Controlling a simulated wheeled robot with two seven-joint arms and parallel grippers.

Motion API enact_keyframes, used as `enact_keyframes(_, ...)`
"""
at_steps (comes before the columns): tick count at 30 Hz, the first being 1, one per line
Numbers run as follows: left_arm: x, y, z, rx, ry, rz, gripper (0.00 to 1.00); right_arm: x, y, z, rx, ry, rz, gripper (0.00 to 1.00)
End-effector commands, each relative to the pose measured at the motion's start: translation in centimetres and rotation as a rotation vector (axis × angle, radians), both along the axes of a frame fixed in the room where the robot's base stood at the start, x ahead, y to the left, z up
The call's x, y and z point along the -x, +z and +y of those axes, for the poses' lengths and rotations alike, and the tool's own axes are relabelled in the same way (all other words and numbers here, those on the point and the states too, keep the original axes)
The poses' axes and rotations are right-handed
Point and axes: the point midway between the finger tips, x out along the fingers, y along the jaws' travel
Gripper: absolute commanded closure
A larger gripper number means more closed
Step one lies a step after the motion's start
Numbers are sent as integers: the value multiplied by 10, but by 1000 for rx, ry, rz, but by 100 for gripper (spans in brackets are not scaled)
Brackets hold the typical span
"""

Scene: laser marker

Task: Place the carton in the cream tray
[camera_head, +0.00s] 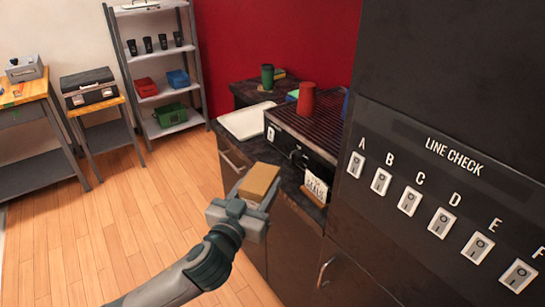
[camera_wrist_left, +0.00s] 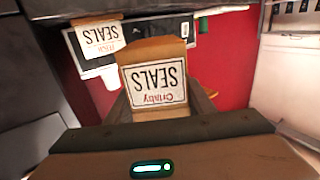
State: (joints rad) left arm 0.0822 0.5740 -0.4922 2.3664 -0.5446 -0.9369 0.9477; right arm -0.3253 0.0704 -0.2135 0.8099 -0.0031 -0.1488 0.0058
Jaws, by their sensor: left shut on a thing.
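My left gripper (camera_head: 252,200) is shut on a tan cardboard carton (camera_head: 260,182), held in front of the dark counter and apart from it. In the left wrist view the carton (camera_wrist_left: 157,85) shows a white label reading "SEALS" upside down, between the fingers. The cream tray (camera_head: 247,121) lies on the counter, beyond and slightly left of the held carton. The tray looks empty in the visible part. My right gripper is out of view.
A second SEALS carton (camera_head: 315,188) stands by the dark machine (camera_head: 301,140), right of the held one. A red cup (camera_head: 307,98) is on the machine's ribbed top. A green cup (camera_head: 267,77) stands behind. A switch panel (camera_head: 440,195) fills the right side.

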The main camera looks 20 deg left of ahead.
Motion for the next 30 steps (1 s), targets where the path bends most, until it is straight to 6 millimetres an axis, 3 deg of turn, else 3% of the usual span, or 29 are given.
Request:
enact_keyframes(8, 32, -19, 6, 1, 18, 1, 80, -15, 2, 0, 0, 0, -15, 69)
enact_keyframes(19, 30, -15, -28, 3, 19, -3, 80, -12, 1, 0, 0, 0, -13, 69)
enact_keyframes(30, 30, -15, -30, 0, 19, -2, 80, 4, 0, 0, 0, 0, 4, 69)
